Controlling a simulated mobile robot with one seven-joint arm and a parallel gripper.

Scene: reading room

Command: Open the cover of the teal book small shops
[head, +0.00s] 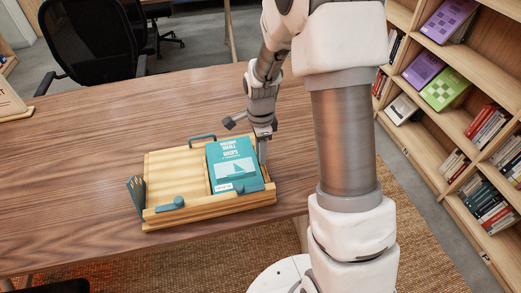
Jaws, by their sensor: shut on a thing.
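The teal book (232,166) lies on the right part of a light wooden stand (178,170) on the table. Its front cover faces up with white lettering and a pale drawing. The cover looks closed and flat. My gripper (262,158) is at the book's right edge, pointing down. It looks shut at that edge, but its fingertips are small and partly hidden, so exactly how it holds the cover is unclear.
The wooden table (70,185) is largely clear left of the stand. The stand has teal clips along its front and a dark teal piece (137,190) at its left. A black chair (88,42) is behind the table. A bookshelf (455,140) stands at right.

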